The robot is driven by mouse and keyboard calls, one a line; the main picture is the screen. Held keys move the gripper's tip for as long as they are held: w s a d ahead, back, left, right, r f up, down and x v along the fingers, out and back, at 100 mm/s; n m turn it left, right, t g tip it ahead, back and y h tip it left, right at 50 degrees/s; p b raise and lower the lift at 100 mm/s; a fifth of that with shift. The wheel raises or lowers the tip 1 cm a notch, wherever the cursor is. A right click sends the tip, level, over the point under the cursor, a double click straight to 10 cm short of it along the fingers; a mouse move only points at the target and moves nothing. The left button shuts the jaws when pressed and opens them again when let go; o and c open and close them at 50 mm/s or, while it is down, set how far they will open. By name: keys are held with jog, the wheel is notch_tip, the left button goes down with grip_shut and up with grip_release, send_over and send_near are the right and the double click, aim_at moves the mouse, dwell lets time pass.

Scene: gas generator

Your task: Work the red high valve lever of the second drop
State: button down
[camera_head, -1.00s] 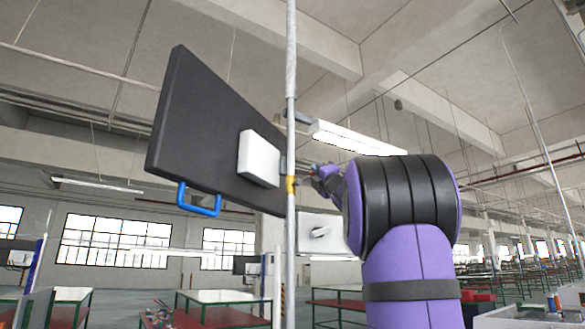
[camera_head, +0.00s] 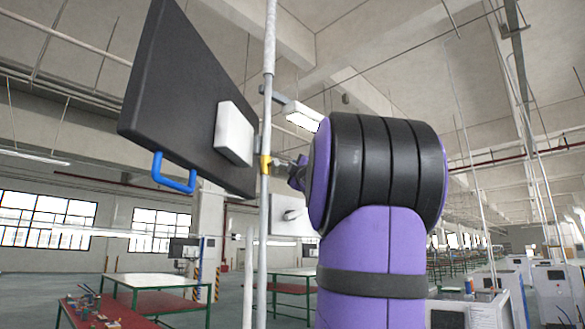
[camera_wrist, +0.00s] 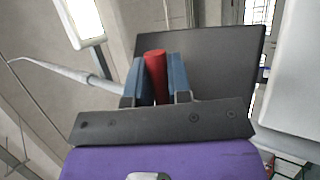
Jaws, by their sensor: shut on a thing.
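In the wrist view the red lever (camera_wrist: 155,66) stands between the two blue fingers of my gripper (camera_wrist: 156,84), which is shut on it. In the head view a grey vertical pipe (camera_head: 268,60) carries a yellow valve body (camera_head: 264,165). My gripper (camera_head: 292,172) is just right of this valve, small and partly hidden by my purple and black arm. The red lever cannot be made out clearly in the head view. In the wrist view a grey pipe (camera_wrist: 75,75) runs in from the left towards the fingers.
A large black panel (camera_head: 180,90) with a white box (camera_head: 234,134) and a blue handle (camera_head: 173,175) hangs close left of the pipe. A lamp (camera_head: 302,115) hangs behind. Tables (camera_head: 150,281) stand on the floor at lower left.

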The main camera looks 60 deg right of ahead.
jog(key=shift+f, duration=0.1)
jog(key=c, duration=1.1)
grip_release()
jog(key=v, duration=1)
jog(key=shift+s+a+f, duration=0.15)
jog(key=shift+s+a, duration=0.05)
jog(key=shift+s, duration=0.05)
